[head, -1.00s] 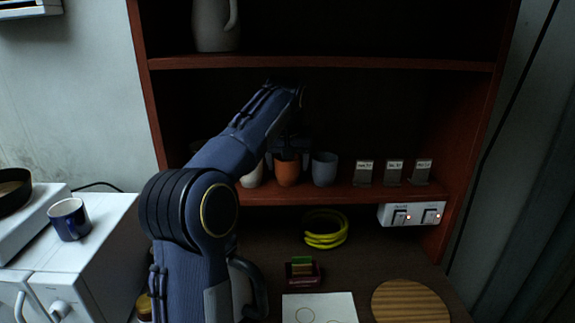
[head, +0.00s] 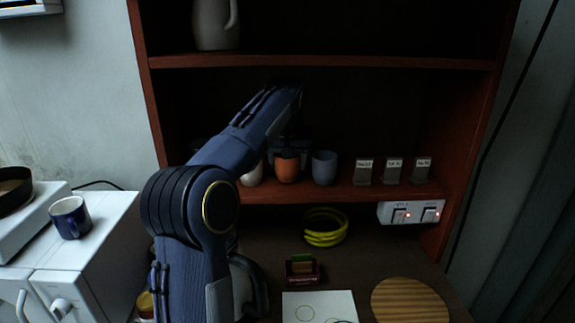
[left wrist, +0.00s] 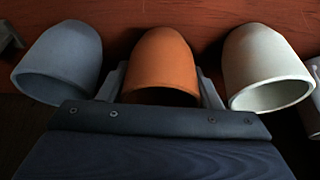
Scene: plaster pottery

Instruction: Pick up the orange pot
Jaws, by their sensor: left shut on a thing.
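The orange pot (head: 287,168) is on the lower shelf of the red-brown cabinet, between a pale pot (head: 252,175) and a grey-blue pot (head: 324,168). In the left wrist view the orange pot (left wrist: 161,62) sits between the two fingers, with the grey-blue pot (left wrist: 62,60) on the left and the pale pot (left wrist: 264,68) on the right. My left gripper (head: 287,152) is shut on the orange pot; its fingers (left wrist: 160,85) flank the pot's sides. My arm hides part of the shelf behind it. My right gripper is not in view.
Several small labelled holders (head: 393,171) stand on the shelf to the right. The upper shelf (head: 330,63) runs above the arm. A yellow coil (head: 325,228), a wooden disc (head: 410,301) and a paper sheet (head: 320,307) lie on the desk below. A blue mug (head: 69,218) stands at left.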

